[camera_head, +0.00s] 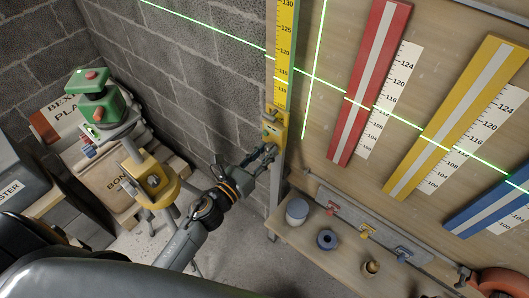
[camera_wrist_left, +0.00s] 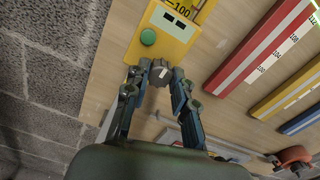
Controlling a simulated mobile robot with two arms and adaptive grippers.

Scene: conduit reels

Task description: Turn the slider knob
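The yellow slider (camera_head: 273,133) sits on the yellow measuring scale (camera_head: 285,60) of an upright post in the head view. In the left wrist view the slider plate (camera_wrist_left: 163,32) shows a green button (camera_wrist_left: 148,37) and a dark display. The grey slider knob (camera_wrist_left: 160,75) protrudes below the plate. My left gripper (camera_wrist_left: 161,73) has one finger on each side of the knob, very near it; I cannot tell whether they press on it. In the head view the left gripper (camera_head: 266,153) is in front of the post, just below the slider. My right gripper is out of view.
Red (camera_head: 370,80), yellow (camera_head: 455,115) and blue bars with scales are on the wooden board at right. A shelf (camera_head: 318,250) below holds small containers. A green instrument on a yellow tripod (camera_head: 155,180) stands left of my arm. Green laser lines cross the wall and board.

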